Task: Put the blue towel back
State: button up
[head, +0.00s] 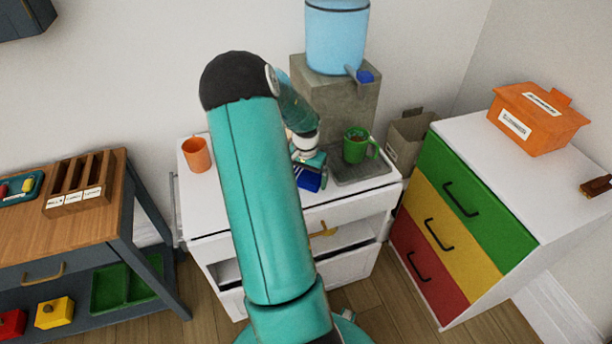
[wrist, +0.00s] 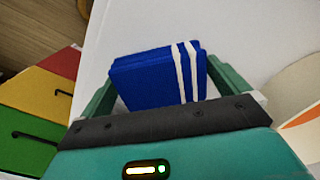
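The blue towel (wrist: 150,82) is a folded block with two white stripes near its right end in the wrist view. It also shows in the head view as a small blue patch (head: 309,180) by the front of the white cabinet top. My gripper (wrist: 160,78) has its green fingers spread, one at each side of the towel. The fingertips look level with its ends. I cannot tell whether they press on it, or whether the towel rests on the top. My arm hides part of the cabinet in the head view.
The white cabinet (head: 205,215) also bears an orange cup (head: 196,154) and, on a grey drip tray (head: 375,168), a green mug (head: 355,147). A water dispenser (head: 336,38) stands behind. A colored drawer unit (head: 462,190) is right; a wooden-topped table (head: 60,235) is left.

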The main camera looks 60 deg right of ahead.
aim_at(306, 175)
notch_tip(306, 175, up, 12)
jog(key=shift+r, duration=0.15)
dwell(0.4)
jog(key=w+a+r+n+t, duration=0.1)
jog(key=w+a+r+n, duration=0.25)
jog(key=a, duration=0.45)
jog(key=w+a+r+n+t, duration=0.1)
jog(key=w+a+r+n, duration=0.1)
jog(key=w+a+r, duration=0.45)
jog(key=w+a+r+n+t, duration=0.1)
jog(key=w+a+r+n, duration=0.1)
jog(key=a, duration=0.8)
jog(key=s+a+r+n+t, duration=0.1)
jog(key=s+a+n, duration=0.1)
jog(key=a, duration=0.6)
jog(key=s+a+r+n, duration=0.2)
jog(key=a+n, duration=0.3)
jog(key=a, duration=0.3)
jog(key=s+a+r+n+t, duration=0.1)
jog(key=s+a+r+n, duration=0.1)
jog(key=a, duration=0.6)
jog(key=shift+s+a+r+n+t, duration=0.2)
jog(key=shift+s+r+n+t, duration=0.1)
jog(key=shift+s+n, duration=0.65)
jog(key=shift+s, duration=0.2)
